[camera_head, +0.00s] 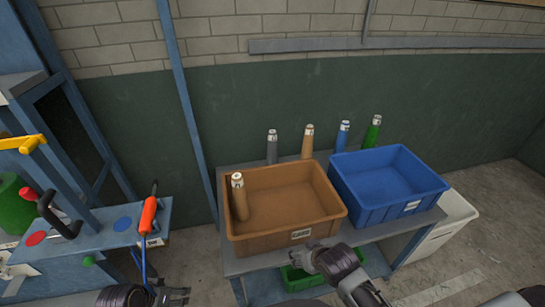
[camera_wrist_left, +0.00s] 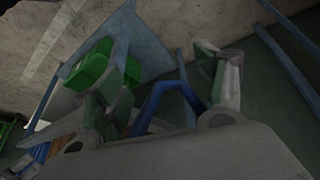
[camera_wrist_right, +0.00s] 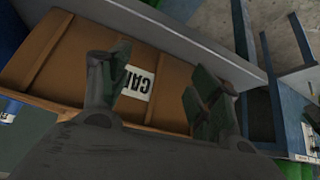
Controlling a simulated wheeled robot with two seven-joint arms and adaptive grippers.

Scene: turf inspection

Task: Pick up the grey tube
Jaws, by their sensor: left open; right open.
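The grey tube (camera_head: 272,147) stands upright behind the brown crate at its back left, its lower end hidden by the crate rim. My right gripper (camera_head: 312,257) is at the front of the brown crate, apart from the tube. In the right wrist view the right gripper (camera_wrist_right: 158,85) has its fingers spread and empty before the crate's labelled wall. My left gripper (camera_head: 178,295) is low at the bottom edge, left of the shelf and far from the tube. In the left wrist view the left gripper (camera_wrist_left: 165,85) is open and empty.
The brown crate (camera_head: 276,244) holds a leaning brown tube (camera_head: 239,199). A blue crate (camera_head: 380,207) stands to its right. Tan (camera_head: 307,142), blue (camera_head: 342,137) and green (camera_head: 373,132) tubes stand behind. A green bin (camera_head: 297,279) is below. A blue bench (camera_head: 95,237) is left.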

